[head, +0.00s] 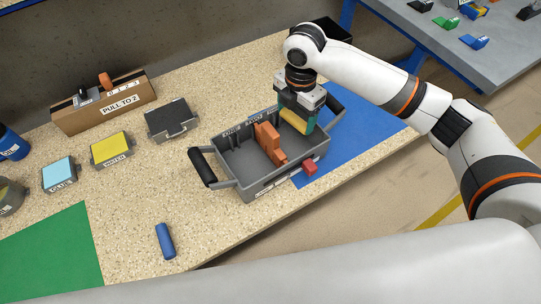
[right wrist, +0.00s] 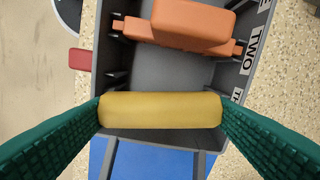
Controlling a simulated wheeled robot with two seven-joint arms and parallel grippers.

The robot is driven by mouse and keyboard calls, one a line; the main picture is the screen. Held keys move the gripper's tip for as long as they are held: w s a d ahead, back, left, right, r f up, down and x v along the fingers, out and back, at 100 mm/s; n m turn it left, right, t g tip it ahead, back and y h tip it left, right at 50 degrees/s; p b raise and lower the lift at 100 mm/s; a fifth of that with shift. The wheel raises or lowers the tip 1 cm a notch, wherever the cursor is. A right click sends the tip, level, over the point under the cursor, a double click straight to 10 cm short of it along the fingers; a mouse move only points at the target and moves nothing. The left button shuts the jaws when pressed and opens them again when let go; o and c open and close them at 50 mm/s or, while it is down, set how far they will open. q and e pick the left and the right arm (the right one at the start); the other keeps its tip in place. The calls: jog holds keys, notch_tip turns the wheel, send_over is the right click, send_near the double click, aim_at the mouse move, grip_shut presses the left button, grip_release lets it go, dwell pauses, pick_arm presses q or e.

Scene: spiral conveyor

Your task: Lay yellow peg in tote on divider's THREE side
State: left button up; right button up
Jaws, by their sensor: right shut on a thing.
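The grey tote (head: 232,157) stands on the speckled table, with an orange divider (head: 268,141) across its inside. The divider also shows in the right wrist view (right wrist: 190,22). My right gripper (head: 297,119) is shut on the yellow peg (head: 295,122), gripping it by its two ends. In the right wrist view the peg (right wrist: 160,110) lies crosswise between the green fingers, over the tote's end right of the divider in the head view. A wall label reads TWO beside the divider; another by the peg starts with T and is partly hidden. My left gripper is out of view.
A red block (head: 310,167) sits at the tote's front wall. A blue peg (head: 165,241) lies on the table near the front. Blue (head: 345,147) and green (head: 55,255) mats, small boxes and a cardboard PULL TO 2 box (head: 105,104) lie around.

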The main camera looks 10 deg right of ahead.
aim_at(290, 145)
jog(key=shift+w+a+f+n, duration=0.25)
jog(key=shift+w+n, duration=0.15)
jog(key=shift+n, duration=0.6)
notch_tip(290, 145, down, 10)
jog(key=shift+f, duration=0.1)
jog(key=o, duration=1)
notch_tip(290, 145, up, 12)
jog(key=shift+r, duration=0.1)
